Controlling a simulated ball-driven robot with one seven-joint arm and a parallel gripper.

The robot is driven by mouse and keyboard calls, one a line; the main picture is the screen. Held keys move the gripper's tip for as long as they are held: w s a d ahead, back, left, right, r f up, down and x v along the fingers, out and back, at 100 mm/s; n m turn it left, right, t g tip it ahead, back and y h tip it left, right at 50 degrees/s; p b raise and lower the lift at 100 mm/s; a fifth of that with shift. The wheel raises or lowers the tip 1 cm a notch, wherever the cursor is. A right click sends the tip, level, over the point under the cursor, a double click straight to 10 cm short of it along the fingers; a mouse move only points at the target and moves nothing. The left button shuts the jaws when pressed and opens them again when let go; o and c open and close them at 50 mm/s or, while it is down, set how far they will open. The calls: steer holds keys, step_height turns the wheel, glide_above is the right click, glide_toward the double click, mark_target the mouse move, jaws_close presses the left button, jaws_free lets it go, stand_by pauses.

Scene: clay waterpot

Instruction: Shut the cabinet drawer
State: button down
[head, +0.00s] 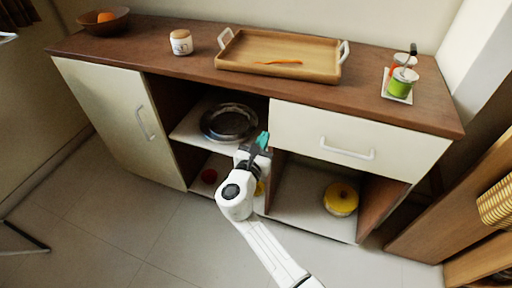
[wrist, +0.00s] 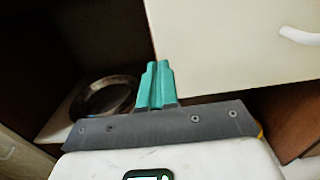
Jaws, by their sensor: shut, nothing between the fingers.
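The cabinet drawer (head: 352,138) has a cream front with a white bar handle (head: 347,150), at the upper right of the cabinet in the head view. Its front (wrist: 235,45) also fills the upper right of the wrist view, with part of the handle (wrist: 299,36) at the edge. How far it stands out is hard to tell. My gripper (head: 263,139) has teal fingers, shut and empty, near the drawer's left edge. In the wrist view the fingertips (wrist: 157,68) overlap the drawer's lower left corner; I cannot tell whether they touch it.
A dark pan (head: 229,122) lies on the shelf left of my gripper. A cream door (head: 104,108) is at the left. A yellow round thing (head: 341,198) sits below the drawer. A wooden tray (head: 279,52) stands on top. The floor in front is clear.

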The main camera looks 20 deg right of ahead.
steer(key=p+v, duration=0.1)
steer(key=v, duration=1)
steer(key=shift+p, duration=0.3)
steer(key=shift+a, duration=0.1)
steer(key=s+d+f+m+g+y, duration=0.2)
steer(key=s+d+f+m+g, duration=0.4)
steer(key=s+d+m, duration=0.5)
steer(key=s+d+f+m+g+y, duration=0.3)
steer(key=s+d+f+m+g, duration=0.3)
steer(key=s+d+m, duration=0.45)
steer(key=s+a+r+m+g+y, duration=0.1)
steer(key=s+a+m+y, duration=0.25)
steer(key=s, duration=0.35)
steer(key=s+a+r+m+g+y, duration=0.1)
steer(key=s+a+m+y, duration=0.1)
steer(key=s+m, duration=0.35)
step_height(320, 180, up, 13)
steer(key=n+p, duration=0.1)
steer(key=p, duration=1.2)
steer(key=shift+s+d, duration=0.2)
steer(key=shift+s, duration=0.25)
